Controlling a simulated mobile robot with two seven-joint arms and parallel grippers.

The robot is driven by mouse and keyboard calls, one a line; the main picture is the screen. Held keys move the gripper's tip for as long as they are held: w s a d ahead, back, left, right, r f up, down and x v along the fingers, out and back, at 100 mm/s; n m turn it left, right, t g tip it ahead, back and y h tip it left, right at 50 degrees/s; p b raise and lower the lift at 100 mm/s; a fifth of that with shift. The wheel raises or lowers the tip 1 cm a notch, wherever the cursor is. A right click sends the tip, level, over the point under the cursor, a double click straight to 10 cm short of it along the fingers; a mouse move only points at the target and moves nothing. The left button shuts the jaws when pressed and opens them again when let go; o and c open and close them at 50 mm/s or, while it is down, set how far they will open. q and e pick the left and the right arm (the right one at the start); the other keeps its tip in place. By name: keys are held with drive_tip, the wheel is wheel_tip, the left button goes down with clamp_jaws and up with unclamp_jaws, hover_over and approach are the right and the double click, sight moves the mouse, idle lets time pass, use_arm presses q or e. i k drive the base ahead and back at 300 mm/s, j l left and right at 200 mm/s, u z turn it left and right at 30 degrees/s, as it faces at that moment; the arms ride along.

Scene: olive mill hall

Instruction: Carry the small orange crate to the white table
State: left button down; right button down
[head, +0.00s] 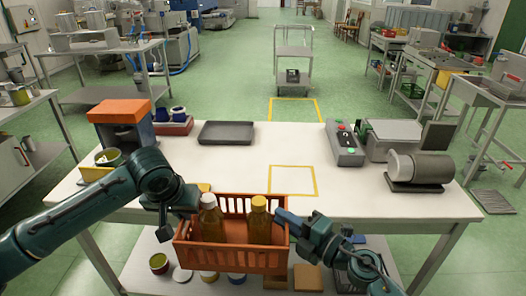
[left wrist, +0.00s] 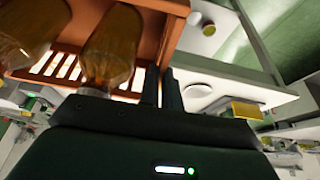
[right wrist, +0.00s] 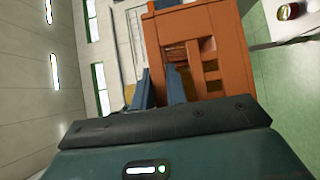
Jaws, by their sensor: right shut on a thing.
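The small orange crate (head: 232,259) is at the front edge of the white table (head: 390,208), hiding part of that edge. It looks roughly level and holds two bottles with yellow-brown contents, a left one (head: 211,222) and a right one (head: 258,222). My left gripper (head: 183,209) is at the crate's left end, its fingers close together on the wall, as the left wrist view (left wrist: 162,88) shows. My right gripper (head: 285,216) is shut on the right end wall, also seen in the right wrist view (right wrist: 161,88). The crate's underside is hidden.
A yellow outlined square (head: 293,181) on the tabletop is empty. Behind it lies a dark tray (head: 226,132). An orange-topped machine (head: 120,125) stands left; a button box (head: 344,143) and a grey cylinder device (head: 420,168) stand right. A lower shelf holds small items.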

sight(281, 185)
drive_tip(key=i+l, duration=0.3)
drive_tip(key=i, duration=0.15)
drive_tip(key=i+l, duration=0.3)
drive_tip(key=i, duration=0.2)
